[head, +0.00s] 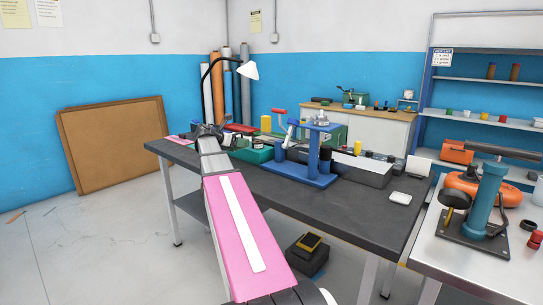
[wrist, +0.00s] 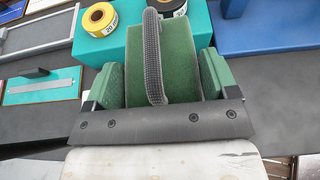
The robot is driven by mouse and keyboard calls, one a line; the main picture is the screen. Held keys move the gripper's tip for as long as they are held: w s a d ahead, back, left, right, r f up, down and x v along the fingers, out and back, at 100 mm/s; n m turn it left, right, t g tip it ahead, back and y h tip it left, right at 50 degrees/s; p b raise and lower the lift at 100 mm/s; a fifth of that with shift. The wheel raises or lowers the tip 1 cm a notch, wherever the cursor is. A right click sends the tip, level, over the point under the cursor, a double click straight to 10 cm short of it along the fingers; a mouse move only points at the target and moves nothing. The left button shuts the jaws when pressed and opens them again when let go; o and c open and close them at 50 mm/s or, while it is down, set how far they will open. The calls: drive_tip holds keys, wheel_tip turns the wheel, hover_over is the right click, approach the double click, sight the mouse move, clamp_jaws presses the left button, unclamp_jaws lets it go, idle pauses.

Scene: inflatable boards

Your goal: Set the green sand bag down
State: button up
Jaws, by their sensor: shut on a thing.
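The green sand bag (wrist: 186,50) is in the middle of the wrist view, with a grey mesh strap running over it. My gripper (wrist: 160,82) is shut on it, with one green finger pad against each side. In the head view my gripper (head: 209,131) is over the far left part of the dark workbench (head: 370,218). The bag cannot be made out there behind my arm. I cannot tell whether its underside touches anything.
A teal box (wrist: 122,40) is just beyond the bag, with a yellow tape roll (wrist: 99,19) on it. A blue stand (head: 308,170) is to the right on the bench. A grey board (wrist: 38,43) and a steel ruler (wrist: 38,87) lie left of the bag.

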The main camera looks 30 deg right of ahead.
drive_tip(key=shift+w+d+r, duration=0.1)
drive_tip(key=shift+d+r, duration=0.1)
drive_tip(key=shift+d, duration=0.35)
drive_tip(key=shift+d+f, duration=0.1)
drive_tip(key=shift+d, duration=0.05)
drive_tip(key=shift+f, duration=4.8)
drive_tip(key=o, duration=1.1)
drive_tip(key=shift+f, duration=0.15)
drive_tip(key=shift+o, duration=0.2)
